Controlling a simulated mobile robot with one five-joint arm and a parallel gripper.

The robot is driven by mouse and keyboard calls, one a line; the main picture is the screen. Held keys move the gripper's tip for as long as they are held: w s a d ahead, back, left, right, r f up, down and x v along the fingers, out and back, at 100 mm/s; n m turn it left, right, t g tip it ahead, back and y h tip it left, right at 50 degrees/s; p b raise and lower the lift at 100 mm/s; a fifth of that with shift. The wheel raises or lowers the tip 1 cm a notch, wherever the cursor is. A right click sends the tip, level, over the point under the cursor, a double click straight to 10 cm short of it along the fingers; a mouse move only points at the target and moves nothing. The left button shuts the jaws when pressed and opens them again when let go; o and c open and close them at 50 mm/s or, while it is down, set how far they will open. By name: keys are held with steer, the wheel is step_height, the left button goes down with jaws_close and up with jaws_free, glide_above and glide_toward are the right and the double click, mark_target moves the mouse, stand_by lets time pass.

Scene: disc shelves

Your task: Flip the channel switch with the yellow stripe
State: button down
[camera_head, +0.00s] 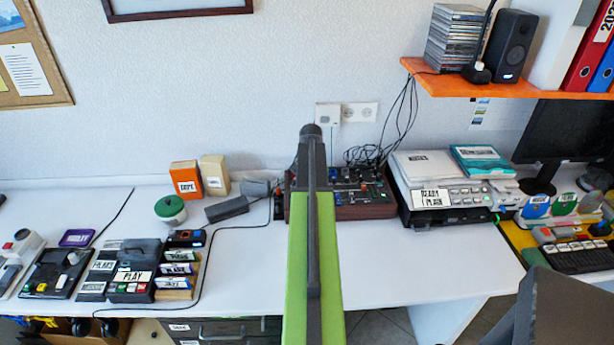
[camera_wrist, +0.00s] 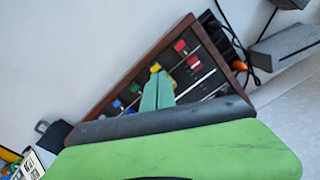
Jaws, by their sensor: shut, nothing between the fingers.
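A wood-framed channel panel (camera_head: 345,211) stands on the desk against the wall, partly hidden behind my arm. In the wrist view the dark panel (camera_wrist: 122,72) looks tilted and carries red, yellow, green and blue caps. A yellow cap (camera_wrist: 155,68) shows just beyond the tips of my gripper (camera_wrist: 158,82). I cannot tell whether they touch. The gripper's teal fingers are together, with nothing between them, over the panel. A red cap (camera_wrist: 180,46) sits to the right. No yellow stripe can be made out clearly. In the head view my arm hides the gripper.
A printer (camera_head: 440,185) stands right of the panel. A grey box (camera_head: 227,208), a green-lidded pot (camera_head: 170,210) and an orange box (camera_head: 185,179) are to the left. Cables (camera_head: 372,155) lie behind the panel. An orange shelf (camera_head: 500,90) overhangs at right.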

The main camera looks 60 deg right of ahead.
steer(key=shift+f, duration=0.25)
steer(key=shift+r, duration=0.1)
step_height(320, 180, up, 7)
steer(key=p, duration=0.6)
steer(key=shift+p, duration=0.35)
